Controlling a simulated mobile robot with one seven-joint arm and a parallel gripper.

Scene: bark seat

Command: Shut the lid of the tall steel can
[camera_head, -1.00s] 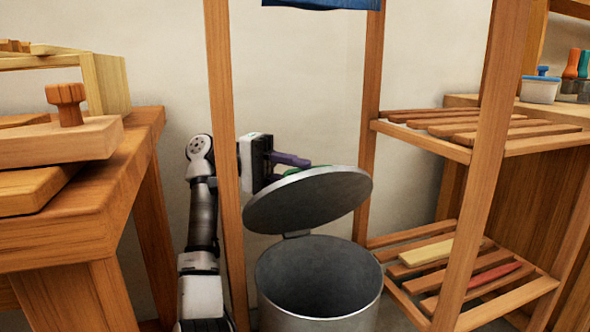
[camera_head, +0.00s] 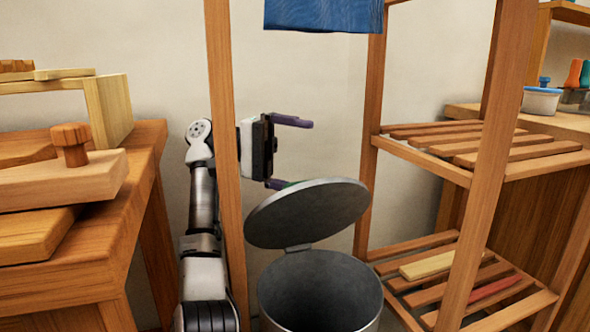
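The tall steel can (camera_head: 320,290) stands on the floor at the bottom centre, its mouth open and its inside dark and empty as far as I see. Its round lid (camera_head: 308,213) is raised and tilted on the hinge at the back rim. My gripper (camera_head: 291,153) is behind and above the lid, left of centre, its two dark purple fingers spread wide apart with nothing between them. The lower finger is close to the lid's upper back edge and partly hidden by it; I cannot tell whether they touch.
A wooden post (camera_head: 226,150) stands in front of my arm. A slatted wooden rack (camera_head: 430,150) is close on the right, with a yellow block and a red item on its lower shelf. A wooden bench (camera_head: 75,250) is on the left. Blue cloth (camera_head: 323,14) hangs above.

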